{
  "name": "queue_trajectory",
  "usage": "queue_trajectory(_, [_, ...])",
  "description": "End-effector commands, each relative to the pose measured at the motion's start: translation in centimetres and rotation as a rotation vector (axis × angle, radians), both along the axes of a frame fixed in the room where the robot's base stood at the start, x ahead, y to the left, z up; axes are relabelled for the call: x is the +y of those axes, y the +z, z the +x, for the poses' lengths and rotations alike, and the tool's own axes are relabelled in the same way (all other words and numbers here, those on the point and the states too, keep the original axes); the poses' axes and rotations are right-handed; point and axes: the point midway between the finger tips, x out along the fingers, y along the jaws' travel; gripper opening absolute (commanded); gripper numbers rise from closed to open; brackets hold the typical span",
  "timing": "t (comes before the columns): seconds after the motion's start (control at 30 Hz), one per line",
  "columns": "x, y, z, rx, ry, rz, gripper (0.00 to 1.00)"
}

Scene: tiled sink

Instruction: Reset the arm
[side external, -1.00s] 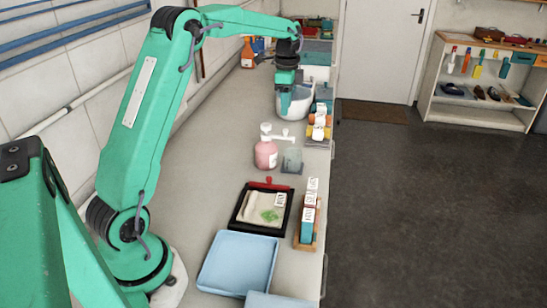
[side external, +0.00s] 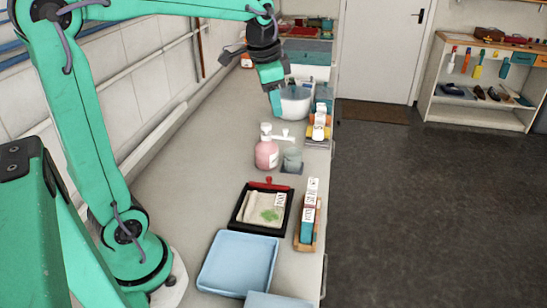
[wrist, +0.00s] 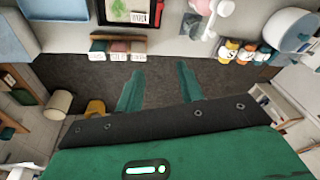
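My green arm rises from its base at the left of the side external view and reaches over the counter (side external: 205,170). My gripper (side external: 276,110) hangs above the counter in front of the white basin (side external: 295,101), pointing down. In the wrist view the two green fingers of my gripper (wrist: 158,88) stand apart with nothing between them, over the dark floor (wrist: 160,72) beyond the counter edge.
The wall pipe (side external: 165,75) runs along the left.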

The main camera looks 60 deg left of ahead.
Motion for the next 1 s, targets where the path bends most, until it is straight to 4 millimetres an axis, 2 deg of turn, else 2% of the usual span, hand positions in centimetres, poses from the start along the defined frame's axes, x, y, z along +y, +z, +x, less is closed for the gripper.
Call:
queue_trajectory(0.03, [-0.7,0.3,-1.0,-0.018,0.018,-0.004,0.37])
queue_trajectory(0.37, [-3.9,0.1,-7.0,-0.119,0.16,-0.054,0.37])
queue_trajectory(0.7, [-6.3,-1.9,-12.8,-0.215,0.299,-0.132,0.37])
queue_trajectory(1.0, [-7.2,-3.6,-15.6,-0.265,0.376,-0.185,0.37])
